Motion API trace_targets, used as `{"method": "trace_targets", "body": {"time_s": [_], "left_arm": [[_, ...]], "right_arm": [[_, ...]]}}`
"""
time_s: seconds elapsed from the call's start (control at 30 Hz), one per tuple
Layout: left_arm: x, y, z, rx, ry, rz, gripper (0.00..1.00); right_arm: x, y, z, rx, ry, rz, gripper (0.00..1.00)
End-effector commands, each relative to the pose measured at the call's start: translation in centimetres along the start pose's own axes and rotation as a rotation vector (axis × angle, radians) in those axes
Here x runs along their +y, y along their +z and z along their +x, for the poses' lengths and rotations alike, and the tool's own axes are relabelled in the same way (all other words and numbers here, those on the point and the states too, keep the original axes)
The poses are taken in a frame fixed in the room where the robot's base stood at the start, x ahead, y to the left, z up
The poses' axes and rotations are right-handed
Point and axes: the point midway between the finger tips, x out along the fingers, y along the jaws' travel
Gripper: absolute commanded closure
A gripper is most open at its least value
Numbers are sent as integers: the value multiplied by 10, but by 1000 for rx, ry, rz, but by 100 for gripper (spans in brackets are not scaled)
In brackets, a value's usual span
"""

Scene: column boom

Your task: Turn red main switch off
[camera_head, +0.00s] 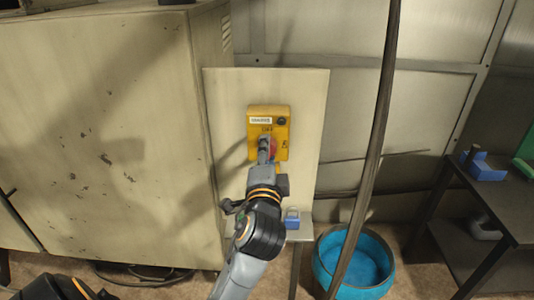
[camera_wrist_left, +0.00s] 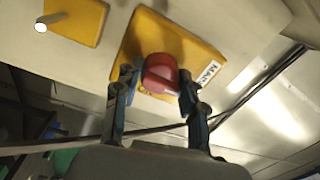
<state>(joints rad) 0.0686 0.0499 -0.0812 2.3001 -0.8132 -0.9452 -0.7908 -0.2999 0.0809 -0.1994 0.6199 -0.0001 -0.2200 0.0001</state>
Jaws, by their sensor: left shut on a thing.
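The red main switch (camera_head: 273,147) is a round red knob on a yellow box (camera_head: 284,112) fixed to a pale upright panel. My left gripper (camera_head: 264,145) reaches up to it from below and covers part of it. In the left wrist view, the red knob (camera_wrist_left: 160,74) sits between the two fingers of my left gripper (camera_wrist_left: 157,84), which is shut on it. The yellow box (camera_wrist_left: 150,35) with its white label lies behind the knob. The knob's on or off position cannot be read. My right gripper is not in view.
A second yellow plate (camera_wrist_left: 75,18) with a pale peg is near the box. A large cabinet (camera_head: 100,130) stands left. A dark pole or cable (camera_head: 377,130) crosses in front at right. A blue tub (camera_head: 376,262) and a dark table (camera_head: 500,195) are at right.

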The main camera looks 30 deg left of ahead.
Motion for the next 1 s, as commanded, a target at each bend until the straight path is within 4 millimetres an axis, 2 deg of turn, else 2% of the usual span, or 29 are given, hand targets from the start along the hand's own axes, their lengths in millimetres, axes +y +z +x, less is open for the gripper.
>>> {"method": "trace_targets", "body": {"time_s": [0.43,0.47,0.57,0.87,1.0], "left_arm": [[3,0,0,-2,7,-12,91],[3,0,0,-2,7,-12,57],[3,0,0,-1,6,-12,37],[1,0,-1,-1,3,-11,37],[2,0,-12,1,4,-12,37]], "right_arm": [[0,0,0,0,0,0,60],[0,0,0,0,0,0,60],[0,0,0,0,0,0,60],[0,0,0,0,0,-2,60],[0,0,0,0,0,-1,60]]}}
